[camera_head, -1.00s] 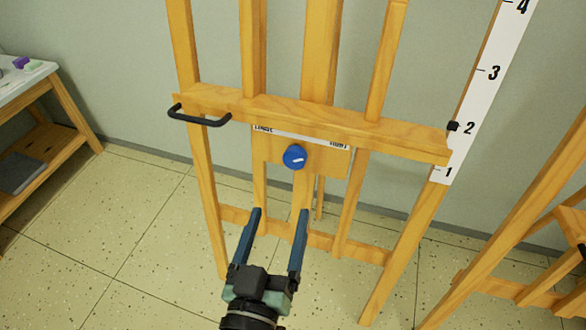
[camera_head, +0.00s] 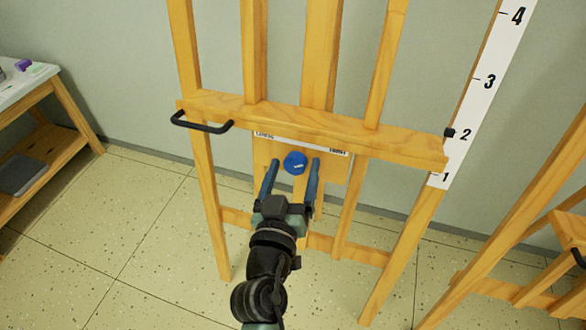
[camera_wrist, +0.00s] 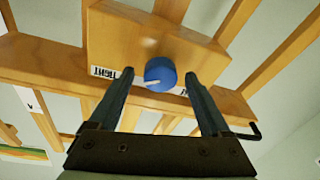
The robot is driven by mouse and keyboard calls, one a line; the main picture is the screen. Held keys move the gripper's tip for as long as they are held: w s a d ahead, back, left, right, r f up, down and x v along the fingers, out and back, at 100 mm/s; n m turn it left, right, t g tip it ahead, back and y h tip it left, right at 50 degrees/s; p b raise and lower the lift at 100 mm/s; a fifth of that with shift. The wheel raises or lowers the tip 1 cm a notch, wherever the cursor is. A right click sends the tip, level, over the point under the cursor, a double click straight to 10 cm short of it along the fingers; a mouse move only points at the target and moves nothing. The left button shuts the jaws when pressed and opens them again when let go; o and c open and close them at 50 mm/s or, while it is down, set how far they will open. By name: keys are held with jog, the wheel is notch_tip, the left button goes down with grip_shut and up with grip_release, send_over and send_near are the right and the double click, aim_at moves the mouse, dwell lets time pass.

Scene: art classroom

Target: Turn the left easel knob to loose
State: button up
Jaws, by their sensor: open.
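The blue round knob (camera_head: 295,162) sits on the wooden block (camera_head: 266,152) under the left easel's crossbar (camera_head: 300,119). A label strip above it reads LOOSE at its left end; the right end is too small to read. My gripper (camera_head: 292,170) is open, its two fingers pointing up toward the knob from below. In the wrist view the knob (camera_wrist: 160,74) lies between the fingertips (camera_wrist: 159,82). Its white mark points left, toward the TIGHT label (camera_wrist: 104,72). The right-hand label there is mostly hidden by a finger. I cannot tell whether the fingers touch the knob.
A black handle (camera_head: 202,124) sticks out at the crossbar's left end. A numbered white scale (camera_head: 482,90) runs up the right side. Another wooden easel (camera_head: 520,230) stands at the right, and a side table (camera_head: 38,78) at the left. Floor between is clear.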

grip_shut()
dwell(0.3)
